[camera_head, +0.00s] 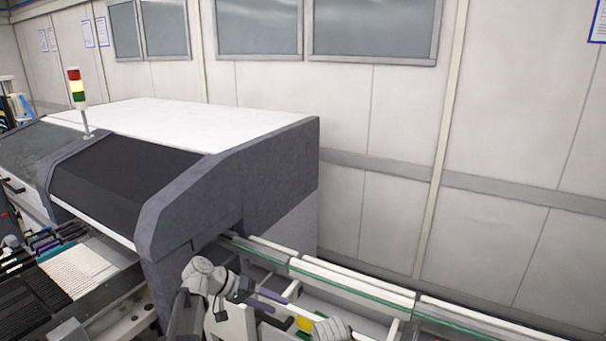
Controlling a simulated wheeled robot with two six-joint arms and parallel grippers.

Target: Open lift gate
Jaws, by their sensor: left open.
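A conveyor runs out of the grey-and-white machine toward the lower right. Its middle rail section (350,281), with a green edge strip and seams at both ends, looks like the lift gate; it lies level with the neighbouring rails. My left gripper (277,302) is at the bottom centre, on the near side of the conveyor. Its dark fingers are open, close to a pale bar below the rail. I cannot tell whether they touch it. A light grey rounded part (331,329) at the bottom edge may belong to my right arm; no right gripper fingers show.
The machine (205,185) stands left of centre, with a signal tower (77,88) on it. Feeders (75,270) fill the lower left. A panelled wall (400,130) with windows is behind the conveyor. A yellow part (306,323) sits below the rail.

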